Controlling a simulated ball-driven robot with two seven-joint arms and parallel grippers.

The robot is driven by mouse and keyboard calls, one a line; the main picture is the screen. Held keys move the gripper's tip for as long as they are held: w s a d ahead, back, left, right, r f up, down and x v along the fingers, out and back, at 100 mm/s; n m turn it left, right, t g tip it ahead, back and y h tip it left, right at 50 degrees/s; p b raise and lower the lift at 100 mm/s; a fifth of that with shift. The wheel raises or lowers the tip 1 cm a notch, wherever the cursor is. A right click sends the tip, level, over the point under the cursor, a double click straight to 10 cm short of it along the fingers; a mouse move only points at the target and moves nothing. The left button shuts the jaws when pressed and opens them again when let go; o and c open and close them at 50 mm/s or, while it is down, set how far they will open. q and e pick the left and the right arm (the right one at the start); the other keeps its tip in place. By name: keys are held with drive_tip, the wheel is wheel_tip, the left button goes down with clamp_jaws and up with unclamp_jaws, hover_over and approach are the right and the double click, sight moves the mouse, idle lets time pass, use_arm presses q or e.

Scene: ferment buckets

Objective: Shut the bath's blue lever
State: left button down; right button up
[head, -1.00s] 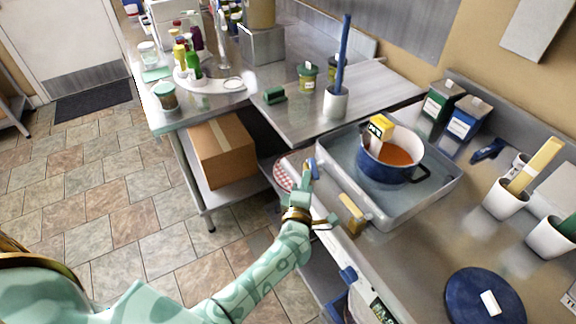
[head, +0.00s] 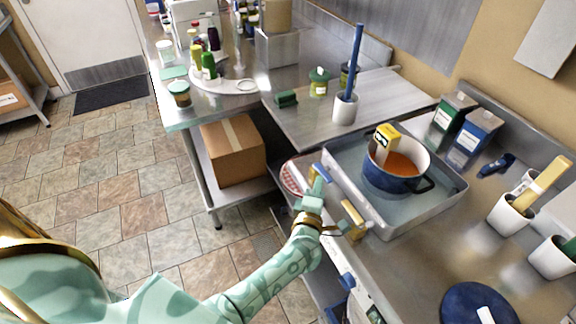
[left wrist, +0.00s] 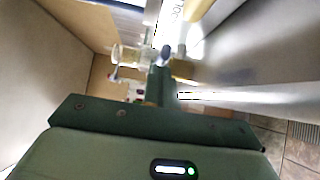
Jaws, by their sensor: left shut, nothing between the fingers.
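The bath (head: 440,207) is a grey metal basin of water set in the counter. Its blue lever (head: 322,173) is at the front left corner, slanting down to the right and lying roughly along the bath's front wall. My left gripper (head: 315,184) is shut and empty, right against the blue lever from the front; whether it touches cannot be told. In the left wrist view, a small blue end (left wrist: 165,55) shows just past the fingers (left wrist: 161,82), with blurred brass fittings behind. A yellow lever (head: 352,219) is further right on the same front. My right gripper is not in view.
A blue pot (head: 385,178) of orange liquid stands in the bath with a yellow-topped item in it. A white cup (head: 344,108) with a blue stick stands behind. White cups (head: 507,214) and a blue lid (head: 470,305) are at right. Floor is clear at left.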

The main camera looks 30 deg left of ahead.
use_arm(q)
drive_tip(key=shift+w+d+r, duration=0.15)
drive_tip(key=shift+d+r, duration=0.1)
drive_tip(key=shift+d, duration=0.3)
drive_tip(key=shift+s+d+p, duration=0.2)
drive_tip(key=shift+s+p, duration=0.2)
drive_tip(key=shift+s, duration=0.15)
drive_tip(key=a+p+v, duration=0.1)
drive_tip(key=p+v, duration=0.2)
drive_tip(key=v, duration=1.2)
drive_tip(key=shift+s+f+p, duration=0.3)
drive_tip(key=shift+f, duration=0.05)
drive_tip(key=shift+a, duration=0.15)
